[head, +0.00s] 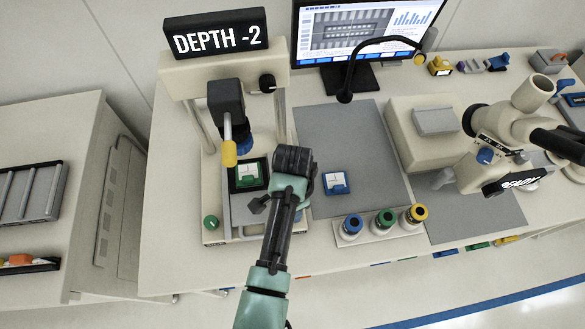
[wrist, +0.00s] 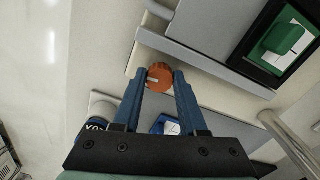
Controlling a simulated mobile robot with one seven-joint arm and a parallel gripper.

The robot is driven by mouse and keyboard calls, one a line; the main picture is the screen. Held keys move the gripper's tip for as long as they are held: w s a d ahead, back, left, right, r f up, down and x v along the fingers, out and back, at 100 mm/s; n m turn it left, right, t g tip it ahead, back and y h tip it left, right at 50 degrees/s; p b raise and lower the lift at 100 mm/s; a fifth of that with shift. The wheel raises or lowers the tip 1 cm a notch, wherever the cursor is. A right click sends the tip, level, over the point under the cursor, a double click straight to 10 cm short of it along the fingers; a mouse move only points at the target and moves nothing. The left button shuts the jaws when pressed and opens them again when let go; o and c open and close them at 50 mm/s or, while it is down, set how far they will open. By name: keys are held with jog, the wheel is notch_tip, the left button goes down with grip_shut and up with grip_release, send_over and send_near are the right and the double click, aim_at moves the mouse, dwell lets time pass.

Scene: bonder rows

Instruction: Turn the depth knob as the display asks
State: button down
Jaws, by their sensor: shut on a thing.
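The display (head: 218,35) on top of the bonder reads "DEPTH -2". In the wrist view an orange round knob (wrist: 160,72) with a pale pointer line sits on the front edge of the bonder's base. My gripper (wrist: 161,82) is shut on the orange knob, with one blue finger on each side of it. In the head view my gripper (head: 260,204) is at the front right of the bonder base, and the arm hides the orange knob there. The knob carries no readable label.
A green-framed holder (head: 248,174) lies on the bonder's stage, below the black head. A green knob (head: 211,222) is at the base's left front, and a black knob (head: 267,83) on its upper beam. A blue-framed piece (head: 336,183) and several capped jars (head: 385,219) stand to the right.

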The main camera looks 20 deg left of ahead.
jog(key=n+p, duration=0.2)
jog(key=n, duration=0.2)
jog(key=shift+d+r, duration=0.1)
jog(key=shift+r, duration=0.05)
jog(key=n+p, duration=0.1)
jog(key=n, duration=0.3)
jog(key=shift+n, duration=0.4)
jog(key=n+p, duration=0.1)
jog(key=n, duration=0.3)
jog(key=shift+w+n+p, duration=0.1)
jog(key=shift+n+p, duration=0.4)
jog(key=shift+n, duration=1.4)
jog(key=shift+c, duration=2.3)
grip_release()
notch_tip(320, 180, up, 13)
jog(key=b, duration=0.1)
